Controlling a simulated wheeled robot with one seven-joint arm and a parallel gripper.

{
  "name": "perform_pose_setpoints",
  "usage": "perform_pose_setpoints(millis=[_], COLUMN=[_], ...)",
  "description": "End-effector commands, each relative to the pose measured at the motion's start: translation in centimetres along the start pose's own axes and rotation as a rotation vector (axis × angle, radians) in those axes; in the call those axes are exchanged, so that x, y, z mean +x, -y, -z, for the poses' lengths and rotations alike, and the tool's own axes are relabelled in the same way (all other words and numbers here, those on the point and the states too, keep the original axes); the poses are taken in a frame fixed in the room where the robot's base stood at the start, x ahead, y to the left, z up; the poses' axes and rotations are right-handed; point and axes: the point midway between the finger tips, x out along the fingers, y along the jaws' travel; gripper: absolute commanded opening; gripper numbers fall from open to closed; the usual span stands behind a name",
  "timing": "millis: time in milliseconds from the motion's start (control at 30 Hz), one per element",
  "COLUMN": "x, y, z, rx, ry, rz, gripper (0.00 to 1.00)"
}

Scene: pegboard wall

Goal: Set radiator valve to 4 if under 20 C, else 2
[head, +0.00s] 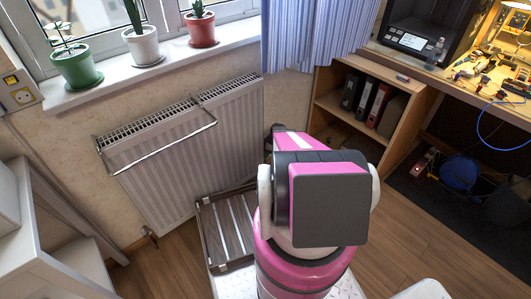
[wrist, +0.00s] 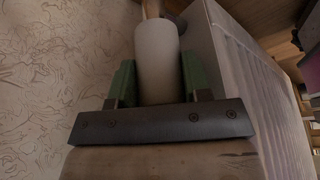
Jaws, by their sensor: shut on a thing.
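The radiator (head: 185,155) hangs on the wall under the window in the head view, and its side and front show at the right of the wrist view (wrist: 235,55). The radiator valve's white rounded knob (wrist: 157,55) is in the middle of the wrist view, close beside the radiator. My gripper (wrist: 158,82) is shut on it, with a green pad on either side. No numbers or mark show on the knob, so its setting cannot be read. In the head view my arm hides the gripper and the valve. I see no readable temperature in either view.
A towel rail (head: 165,150) sticks out from the radiator front. Potted plants line the windowsill (head: 165,65). A wooden shelf with binders (head: 368,105) and a cluttered workbench (head: 490,85) are at the right.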

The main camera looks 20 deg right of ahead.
Motion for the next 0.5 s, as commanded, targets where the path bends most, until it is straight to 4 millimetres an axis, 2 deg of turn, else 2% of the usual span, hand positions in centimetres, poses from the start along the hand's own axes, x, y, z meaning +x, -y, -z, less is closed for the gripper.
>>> perform_pose_setpoints(millis=[500], x=[-0.05], y=[0.13], z=[-0.03], rx=[0.040], ry=[0.000], rz=[-0.013], gripper=[0.20])
